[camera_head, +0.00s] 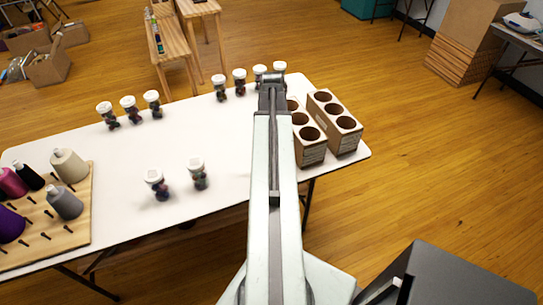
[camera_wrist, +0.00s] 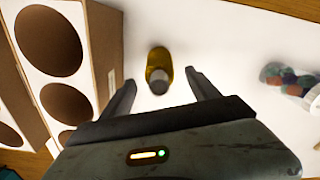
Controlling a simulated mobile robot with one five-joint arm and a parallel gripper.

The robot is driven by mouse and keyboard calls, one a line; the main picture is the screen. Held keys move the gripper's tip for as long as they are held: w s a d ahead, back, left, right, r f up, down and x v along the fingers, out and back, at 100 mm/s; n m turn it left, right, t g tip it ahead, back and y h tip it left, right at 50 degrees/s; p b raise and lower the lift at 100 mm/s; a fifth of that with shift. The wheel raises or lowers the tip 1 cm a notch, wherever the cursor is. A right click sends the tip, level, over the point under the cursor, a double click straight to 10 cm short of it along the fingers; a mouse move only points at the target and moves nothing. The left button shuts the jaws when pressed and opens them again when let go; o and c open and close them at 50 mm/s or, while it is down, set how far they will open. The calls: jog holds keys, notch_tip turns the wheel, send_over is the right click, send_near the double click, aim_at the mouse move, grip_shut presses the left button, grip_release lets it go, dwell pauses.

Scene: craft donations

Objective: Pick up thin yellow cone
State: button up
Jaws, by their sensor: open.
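The thin yellow cone (camera_wrist: 159,61) stands on the white table in the wrist view, with a grey tip toward my gripper. My gripper (camera_wrist: 161,82) is open, with one finger on each side of the cone and visible gaps between them. Nothing is held. In the head view my gripper (camera_head: 271,82) is over the far right part of the table, and my arm hides the cone there.
Two cardboard holders with round holes (camera_head: 347,143) stand right of my arm, and one is close beside my left finger in the wrist view. White-lidded jars (camera_head: 221,94) stand along the table (camera_head: 120,190). A wooden peg board with thread cones (camera_head: 80,225) lies at left.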

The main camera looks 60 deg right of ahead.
notch_tip(320, 180, down, 3)
jog(key=shift+f+b, duration=0.2)
jog(key=shift+b, duration=0.85)
jog(key=shift+r, duration=0.2)
jog(key=c, duration=1.5)
jog(key=shift+r+p, duration=0.1)
jog(key=shift+p, duration=0.2)
